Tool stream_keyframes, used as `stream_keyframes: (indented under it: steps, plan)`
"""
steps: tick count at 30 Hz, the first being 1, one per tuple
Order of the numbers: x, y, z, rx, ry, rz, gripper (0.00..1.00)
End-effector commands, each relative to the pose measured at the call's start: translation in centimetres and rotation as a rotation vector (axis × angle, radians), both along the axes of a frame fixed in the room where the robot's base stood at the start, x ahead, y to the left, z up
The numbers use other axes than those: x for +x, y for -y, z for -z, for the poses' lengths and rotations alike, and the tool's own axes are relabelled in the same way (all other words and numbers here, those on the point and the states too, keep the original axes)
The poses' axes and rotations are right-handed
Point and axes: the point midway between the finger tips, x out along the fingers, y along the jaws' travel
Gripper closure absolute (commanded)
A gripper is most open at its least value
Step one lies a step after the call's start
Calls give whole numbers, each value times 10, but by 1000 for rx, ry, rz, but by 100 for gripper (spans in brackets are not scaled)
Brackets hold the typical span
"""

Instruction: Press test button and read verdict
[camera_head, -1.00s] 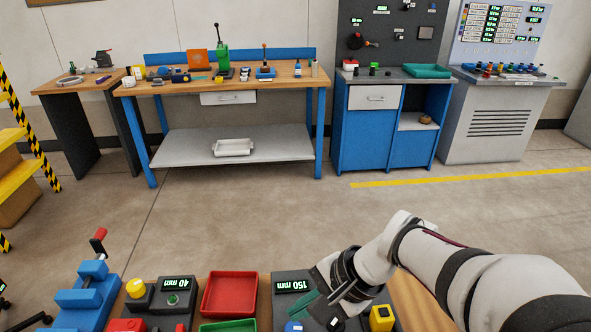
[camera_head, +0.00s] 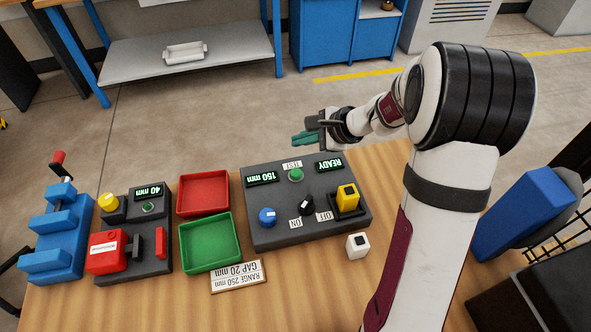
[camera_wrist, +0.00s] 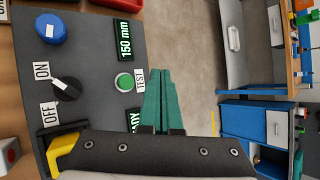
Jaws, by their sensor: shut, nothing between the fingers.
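The green test button (camera_head: 296,175) sits on the dark control box (camera_head: 262,238), beside a TEST label (camera_head: 292,165). It also shows in the wrist view (camera_wrist: 125,82), just left of my fingers. One display reads 150 mm (camera_head: 262,178) and the other reads READY (camera_head: 328,165). My gripper (camera_head: 297,138) has green fingers, shut and empty, beyond the box's far edge. In the wrist view the shut fingers (camera_wrist: 161,95) point up the picture, apart from the button.
The box also carries a blue knob (camera_head: 267,216), a black ON/OFF switch (camera_head: 306,205) and a yellow part (camera_head: 347,197). A white cube (camera_head: 357,245) stands in front. Red (camera_head: 203,193) and green (camera_head: 209,243) trays lie left, beside a 40 mm device (camera_head: 135,235).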

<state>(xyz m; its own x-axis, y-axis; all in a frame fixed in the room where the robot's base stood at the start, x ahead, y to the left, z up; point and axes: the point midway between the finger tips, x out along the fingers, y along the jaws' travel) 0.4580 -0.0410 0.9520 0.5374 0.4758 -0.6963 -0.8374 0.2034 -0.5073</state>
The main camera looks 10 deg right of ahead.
Motion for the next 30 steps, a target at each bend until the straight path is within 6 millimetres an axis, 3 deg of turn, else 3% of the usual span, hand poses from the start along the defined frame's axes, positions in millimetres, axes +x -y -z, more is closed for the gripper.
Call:
stream_keyframes:
  steps: [16, 30]
  plan:
    - [0, 0, 73, 2, -2, 0, 100]
    - [0, 0, 84, -1, 0, -2, 100]
